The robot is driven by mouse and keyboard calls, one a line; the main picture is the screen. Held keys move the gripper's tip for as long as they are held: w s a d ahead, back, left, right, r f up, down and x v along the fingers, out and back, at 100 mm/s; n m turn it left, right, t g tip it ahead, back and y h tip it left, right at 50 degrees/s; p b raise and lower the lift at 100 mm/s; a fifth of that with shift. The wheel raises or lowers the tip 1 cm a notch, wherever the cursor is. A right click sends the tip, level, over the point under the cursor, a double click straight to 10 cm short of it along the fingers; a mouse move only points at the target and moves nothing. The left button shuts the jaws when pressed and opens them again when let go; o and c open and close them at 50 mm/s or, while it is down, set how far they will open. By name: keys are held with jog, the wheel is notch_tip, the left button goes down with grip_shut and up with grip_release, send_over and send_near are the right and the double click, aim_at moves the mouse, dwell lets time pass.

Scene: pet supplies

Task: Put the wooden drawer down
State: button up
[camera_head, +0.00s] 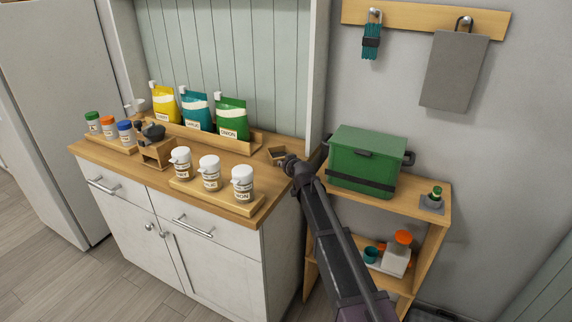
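I cannot tell whether the drawer touches the counter top. A hand grinder (153,140) with a wooden box base and dark metal top stands at the counter's left.
Three white shaker jars stand on a front wooden tray (236,207). Three coloured pouches stand on a rear wooden tray (257,143). Small capped jars (107,128) stand at left. A green box (366,160) sits on the shelf right of my arm. Bare counter shows around the trays.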

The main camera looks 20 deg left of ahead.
jog(key=o, duration=0.4)
jog(key=shift+c, duration=0.2)
jog(key=shift+r, duration=0.1)
jog(key=p+v, duration=0.4)
jog(key=v, duration=0.8)
jog(key=shift+p, duration=0.4)
jog(key=s+d+f+m+g+h, duration=0.1)
jog(key=s+d+f+h, duration=0.15)
jog(key=d, duration=0.55)
jog(key=s+d+f+m+g+h, duration=0.1)
jog(key=d+f+g, duration=0.15)
jog(key=d, duration=0.55)
jog(key=s+d+f+m+g+h, duration=0.1)
jog(key=s+d+f+h, duration=0.15)
jog(key=d, duration=0.55)
jog(key=s+d+f+m+g+h, duration=0.1)
jog(key=s+d+f+m+g, duration=0.1)
jog(key=s+d, duration=0.5)
jog(key=s+d+f+m+g+h, duration=0.1)
jog(key=s+d+f+m+g, duration=0.1)
jog(key=s+d, duration=0.6)
jog(key=d+m+g, duration=0.1)
jog(key=d+g, duration=0.1)
jog(key=d, duration=0.4)
jog(key=shift+s+d+h, duration=0.25)
jog(key=shift+d+h, duration=0.15)
